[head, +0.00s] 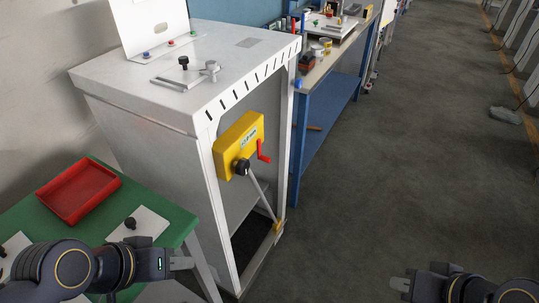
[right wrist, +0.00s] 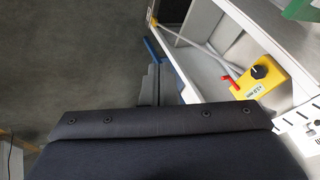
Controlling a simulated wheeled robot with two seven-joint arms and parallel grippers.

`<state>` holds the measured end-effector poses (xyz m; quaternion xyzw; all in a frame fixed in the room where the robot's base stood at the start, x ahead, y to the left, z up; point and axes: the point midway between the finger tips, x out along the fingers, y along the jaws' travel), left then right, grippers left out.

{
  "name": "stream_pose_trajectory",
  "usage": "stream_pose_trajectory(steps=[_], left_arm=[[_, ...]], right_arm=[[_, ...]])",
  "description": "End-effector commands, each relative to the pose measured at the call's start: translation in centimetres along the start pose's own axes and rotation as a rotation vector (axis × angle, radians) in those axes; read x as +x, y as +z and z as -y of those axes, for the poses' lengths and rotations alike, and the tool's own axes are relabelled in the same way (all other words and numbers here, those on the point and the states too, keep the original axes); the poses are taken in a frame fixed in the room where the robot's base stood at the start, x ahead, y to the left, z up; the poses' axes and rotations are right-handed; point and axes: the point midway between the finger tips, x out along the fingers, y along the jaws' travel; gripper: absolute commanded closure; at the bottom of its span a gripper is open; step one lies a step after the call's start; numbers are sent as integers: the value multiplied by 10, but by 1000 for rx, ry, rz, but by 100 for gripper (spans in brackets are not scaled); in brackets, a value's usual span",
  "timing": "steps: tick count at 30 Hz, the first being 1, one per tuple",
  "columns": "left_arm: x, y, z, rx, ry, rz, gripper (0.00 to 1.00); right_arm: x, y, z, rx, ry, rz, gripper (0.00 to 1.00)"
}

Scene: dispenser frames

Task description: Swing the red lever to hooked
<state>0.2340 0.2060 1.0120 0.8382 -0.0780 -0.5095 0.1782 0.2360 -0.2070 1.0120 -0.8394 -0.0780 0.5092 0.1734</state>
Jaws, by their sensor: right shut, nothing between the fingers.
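The red lever (head: 263,151) is a small cranked handle on the right side of a yellow box (head: 238,143), mounted at the front opening of a white cabinet. In the head view its lower end points down and to the right. The lever also shows in the right wrist view (right wrist: 231,78), beside the yellow box (right wrist: 258,78). My left gripper (head: 188,263) is low at the left, in front of the green table and apart from the lever; its finger gap is unclear. My right gripper (head: 399,284) is shut and empty at the bottom right, over the floor and well away from the lever.
A black knob (head: 242,167) sits on the yellow box's lower front, with a grey rod (head: 262,195) slanting down to a yellow bracket (head: 279,227). A red tray (head: 78,190) lies on the green table (head: 180,222). A blue workbench (head: 328,112) stands behind.

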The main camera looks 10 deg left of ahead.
Motion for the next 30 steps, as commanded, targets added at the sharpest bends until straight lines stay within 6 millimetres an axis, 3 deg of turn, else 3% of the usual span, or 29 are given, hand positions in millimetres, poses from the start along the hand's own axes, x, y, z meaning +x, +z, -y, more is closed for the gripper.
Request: stream_pose_trajectory(steps=[5,8,12,16,19,24,30], left_arm=[[-7,-4,-3,0,0,0,64],[-14,-7,-6,0,0,0,64],[-23,-12,-10,0,0,0,64],[-31,-16,-14,0,0,0,64],[-36,-18,-16,0,0,0,64],[-41,-21,-19,0,0,0,64],[-42,-21,-19,0,0,0,64]], right_arm=[[2,-44,1,-155,65,-8,100],[14,-93,10,-345,114,-29,100],[50,-166,47,-674,135,-83,100],[100,-213,104,-974,87,-147,100],[138,-231,151,-1164,23,-200,100],[185,-234,211,-1373,-83,-277,100],[204,-230,236,-1454,-135,-315,100]])
